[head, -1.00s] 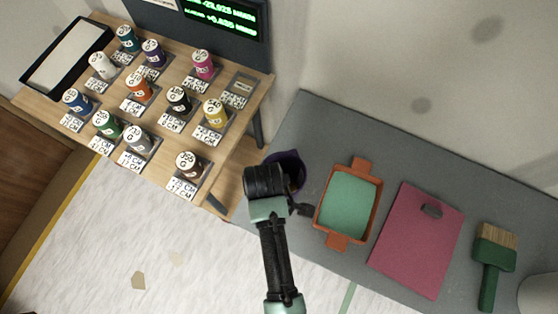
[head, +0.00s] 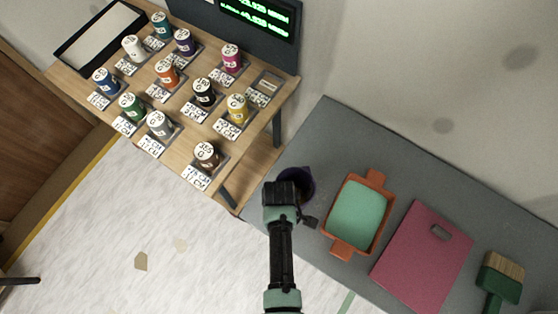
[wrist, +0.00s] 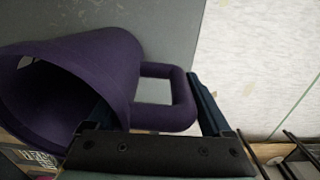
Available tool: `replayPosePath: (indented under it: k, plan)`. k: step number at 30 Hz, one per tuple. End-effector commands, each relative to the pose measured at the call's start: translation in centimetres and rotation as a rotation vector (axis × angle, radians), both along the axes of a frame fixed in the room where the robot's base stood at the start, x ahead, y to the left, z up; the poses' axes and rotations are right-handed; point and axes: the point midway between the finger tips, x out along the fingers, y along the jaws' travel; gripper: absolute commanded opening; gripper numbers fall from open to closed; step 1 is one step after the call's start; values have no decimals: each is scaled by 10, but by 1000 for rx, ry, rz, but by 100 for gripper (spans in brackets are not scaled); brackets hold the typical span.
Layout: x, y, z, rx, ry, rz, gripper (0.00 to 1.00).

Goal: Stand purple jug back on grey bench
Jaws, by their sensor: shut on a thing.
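The purple jug (head: 301,181) is at the left end of the grey bench (head: 335,135) in the head view, partly hidden by my wrist. In the wrist view the jug (wrist: 95,60) fills the left side, its open mouth toward the left and its loop handle (wrist: 183,98) toward the right. I cannot tell whether the jug's base touches the bench.
An orange tray (head: 340,248) with a green inside lies just right of the jug. Beyond it are a pink board (head: 420,260) and a green brush (head: 500,278). A wooden table (head: 188,108) with several paint cans stands left. Bare bench shows behind the tray.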

Motion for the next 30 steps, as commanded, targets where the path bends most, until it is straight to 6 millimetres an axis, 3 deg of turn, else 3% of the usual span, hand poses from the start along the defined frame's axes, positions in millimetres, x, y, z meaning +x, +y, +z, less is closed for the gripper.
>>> replayPosePath:
  k: [1,2,3,16,30]
  plan:
    - [-1,0,-1,1,3,0,0]
    - [-1,0,-1,1,4,-1,90]
    - [-1,0,-1,1,4,-1,97]
    - [-1,0,-9,0,4,0,100]
    - [-2,5,73,1,-2,0,100]
